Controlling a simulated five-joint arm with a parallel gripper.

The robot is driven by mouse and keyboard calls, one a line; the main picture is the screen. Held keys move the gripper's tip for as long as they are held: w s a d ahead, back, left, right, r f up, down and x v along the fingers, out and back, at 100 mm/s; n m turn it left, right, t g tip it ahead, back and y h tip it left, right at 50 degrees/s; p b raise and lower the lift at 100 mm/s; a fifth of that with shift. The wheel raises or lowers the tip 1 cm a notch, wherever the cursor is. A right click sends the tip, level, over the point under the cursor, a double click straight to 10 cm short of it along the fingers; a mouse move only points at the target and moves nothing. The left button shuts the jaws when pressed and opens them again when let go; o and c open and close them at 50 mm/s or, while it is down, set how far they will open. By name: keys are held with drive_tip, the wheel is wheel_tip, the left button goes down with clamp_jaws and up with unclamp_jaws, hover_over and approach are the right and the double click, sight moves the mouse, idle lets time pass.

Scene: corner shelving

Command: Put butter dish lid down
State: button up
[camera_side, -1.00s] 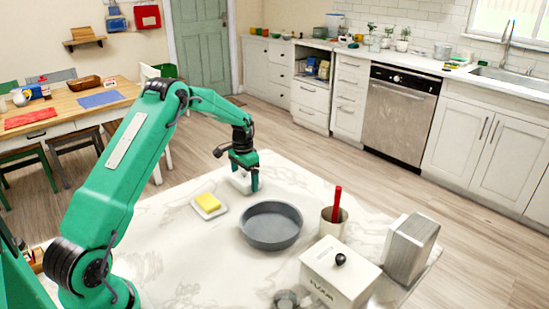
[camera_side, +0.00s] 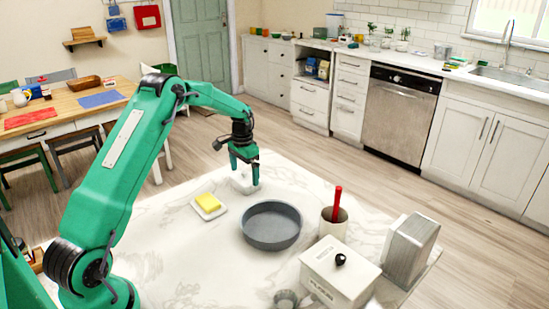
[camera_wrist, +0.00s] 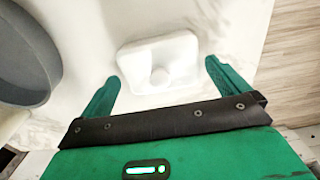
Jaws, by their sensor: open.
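The white butter dish lid (camera_side: 243,182) rests on the marble counter near its far edge.
A round grey pan (camera_side: 271,226) stands in front of the lid and shows in the wrist view (camera_wrist: 25,60). A cup (camera_side: 333,222) with a red-handled tool, a flour box (camera_side: 338,272) and a metal box (camera_side: 410,249) stand to the right. The counter's far edge is close behind the lid.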

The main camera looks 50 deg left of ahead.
sight(244, 172)
wheel_tip(244, 172, up, 9)
drive_tip(key=shift+f, duration=0.15)
drive_tip(key=shift+r, duration=0.35)
idle(0.4)
drive_tip(key=s+d+r+t, duration=0.3)
drive_tip(key=s+d+r, duration=0.9)
drive_tip(key=d+r, duration=0.25)
drive_tip(key=s+d+f+t, duration=0.1)
drive_tip(key=s+d, duration=0.4)
drive_tip(key=s, duration=0.3)
drive_tip(key=s+d+f+t, duration=0.1)
drive_tip(key=s+d, duration=0.4)
drive_tip(key=s, duration=0.4)
drive_tip(key=shift+s+f+t, duration=0.25)
drive_tip(key=shift+s+t, duration=0.05)
